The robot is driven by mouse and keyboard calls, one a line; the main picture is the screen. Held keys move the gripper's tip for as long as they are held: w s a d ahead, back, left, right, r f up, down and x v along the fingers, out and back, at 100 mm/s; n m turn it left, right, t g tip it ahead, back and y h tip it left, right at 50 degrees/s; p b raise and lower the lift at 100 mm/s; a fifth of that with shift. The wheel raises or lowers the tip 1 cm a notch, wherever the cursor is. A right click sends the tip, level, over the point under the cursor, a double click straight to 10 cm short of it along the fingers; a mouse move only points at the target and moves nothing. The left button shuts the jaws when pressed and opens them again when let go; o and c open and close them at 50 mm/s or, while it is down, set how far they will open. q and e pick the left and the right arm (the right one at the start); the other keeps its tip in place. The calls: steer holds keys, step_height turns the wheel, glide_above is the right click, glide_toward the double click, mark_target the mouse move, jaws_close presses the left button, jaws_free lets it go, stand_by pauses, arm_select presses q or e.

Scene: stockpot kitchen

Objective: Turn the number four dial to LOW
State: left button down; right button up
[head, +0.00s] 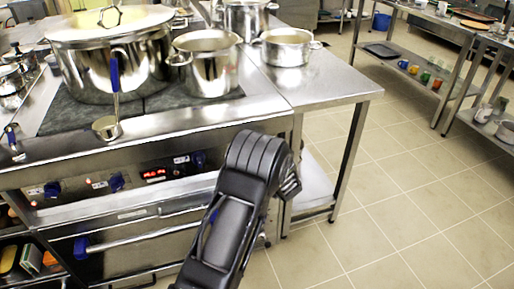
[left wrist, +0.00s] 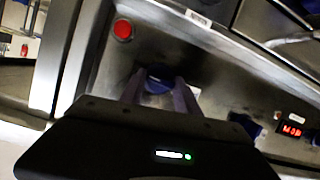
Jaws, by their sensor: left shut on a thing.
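The stove's front panel (head: 135,205) carries a row of blue dials: one at the far left (head: 52,189), a second (head: 116,182), and a third (head: 198,160) right of the red display. The dial to the right of these is hidden in the head view behind my left arm. In the left wrist view, which shows the panel turned over, my left gripper (left wrist: 157,84) has its two fingers on either side of that blue dial (left wrist: 156,80), shut on it. Its pointer and markings are not readable. The right gripper is not in view.
In the wrist view a red button (left wrist: 123,30) sits beside the held dial, and another dial (left wrist: 245,125) and the lit display (left wrist: 291,130) are on the other side. Pots (head: 207,65) and a ladle (head: 107,127) stand above the panel. An oven handle (head: 140,232) runs below.

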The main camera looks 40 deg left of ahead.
arm_select(q)
steer(key=shift+w+d+m+g+y+p, duration=0.15)
steer(key=shift+m+g+y+p, duration=0.3)
steer(key=shift+m+p, duration=0.7)
steer(key=c, duration=0.9)
jaws_free()
steer(key=v, duration=0.7)
steer(key=shift+d+r, duration=0.15)
steer(key=shift+d, duration=0.15)
